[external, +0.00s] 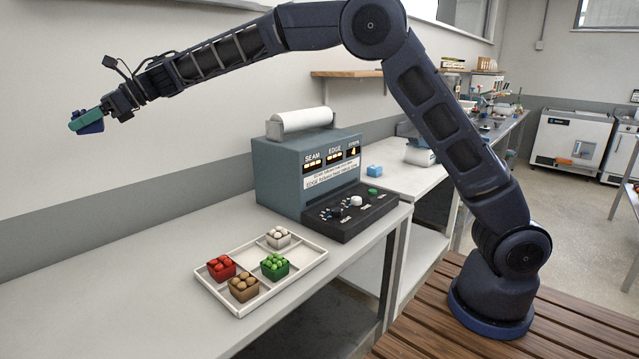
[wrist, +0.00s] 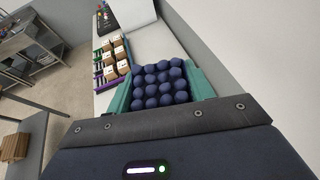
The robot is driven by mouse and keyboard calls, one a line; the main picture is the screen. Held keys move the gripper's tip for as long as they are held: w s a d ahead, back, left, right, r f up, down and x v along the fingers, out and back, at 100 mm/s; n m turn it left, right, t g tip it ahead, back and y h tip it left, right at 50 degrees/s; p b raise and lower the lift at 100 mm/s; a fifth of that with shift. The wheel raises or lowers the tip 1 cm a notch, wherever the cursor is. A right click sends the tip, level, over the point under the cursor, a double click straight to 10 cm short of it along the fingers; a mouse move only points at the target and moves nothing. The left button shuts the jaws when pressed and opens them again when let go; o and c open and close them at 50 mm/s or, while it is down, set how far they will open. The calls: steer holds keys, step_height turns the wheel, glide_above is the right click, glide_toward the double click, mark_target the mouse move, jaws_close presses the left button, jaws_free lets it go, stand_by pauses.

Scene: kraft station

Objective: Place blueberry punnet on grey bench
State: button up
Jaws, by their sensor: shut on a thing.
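The blueberry punnet is a small dark blue box; it shows at the end of my arm (external: 93,126) in the external view. In the wrist view the punnet (wrist: 160,86) is full of round blue berries. My gripper (external: 88,121) has teal fingers, one on each side of the punnet, and is shut on it. It holds the punnet in the air at the far left of the external view, well above bench height. The grey bench (external: 150,270) runs along the wall below, its top largely bare at the left.
A white divided tray (external: 297,284) on the bench holds punnets of red, white, green and brown items. A grey sealing machine (external: 305,170) with a dark control panel stands behind it. A blue block (external: 374,171) lies farther right.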

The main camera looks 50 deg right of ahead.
steer(key=s+a+f+n+g, duration=0.25)
steer(key=s+a, duration=0.65)
steer(key=a, duration=0.5)
glide_above(84, 318)
steer(key=shift+g, duration=0.35)
step_height(84, 318, down, 32)
steer(key=shift+a+r, duration=0.1)
steer(key=shift+r, duration=0.05)
steer(key=shift+f, duration=2.7)
steer(key=shift+f, duration=0.2)
steer(key=o, duration=1.1)
steer(key=shift+c, duration=0.2)
steer(key=shift+r, duration=0.1)
steer(key=shift+r, duration=0.15)
steer(key=v, duration=1.2)
